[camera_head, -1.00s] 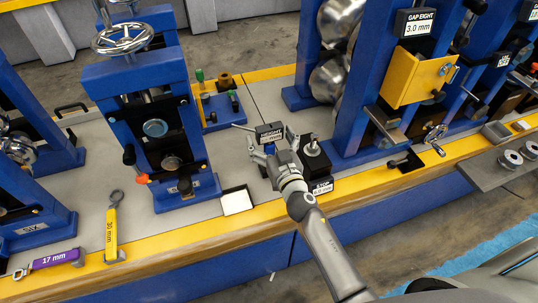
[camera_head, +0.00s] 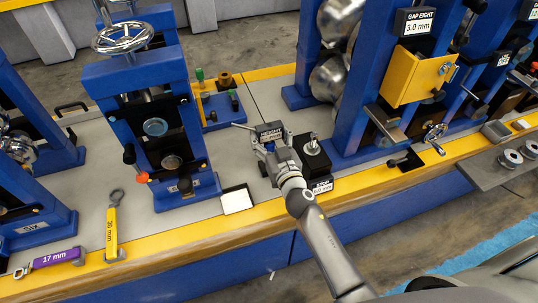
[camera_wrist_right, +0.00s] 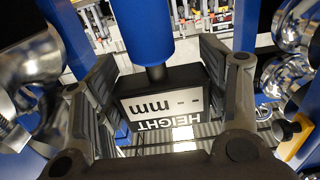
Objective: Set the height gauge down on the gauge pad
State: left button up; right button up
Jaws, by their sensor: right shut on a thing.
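The height gauge (camera_head: 270,131) is a small black box with a white label reading HEIGHT and mm, joined to a blue rod. My right gripper (camera_head: 271,145) is shut on it, and its fingers flank the gauge. In the right wrist view the gauge (camera_wrist_right: 160,100) shows between the fingers, its label upside down. A dark patch (camera_head: 259,166) shows beside and below the gripper; I cannot tell whether it is the gauge pad, or whether the gauge touches the bench. My left gripper is not in view.
A black block with a silver stud (camera_head: 313,147) stands close right of the gripper. A pale square plate (camera_head: 237,200) lies to the left at the front. Blue roll stands (camera_head: 165,140) rise on both sides. A yellow-handled wrench (camera_head: 111,235) lies front left.

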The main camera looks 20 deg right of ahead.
aim_at(271, 130)
jog(key=shift+r, duration=0.15)
grip_shut()
jog(key=shift+r, duration=0.15)
jog(key=shift+r+p, duration=0.5)
jog(key=shift+r, duration=0.1)
notch_tip(271, 130, up, 2)
jog(key=shift+r+p, duration=0.1)
jog(key=shift+p, duration=0.45)
jog(key=s+d+r, duration=0.3)
jog(key=s+r, duration=0.6)
jog(key=s, duration=0.4)
jog(key=shift+s+r+p, duration=0.15)
jog(key=shift+s+p, duration=0.2)
jog(key=shift+p, duration=0.05)
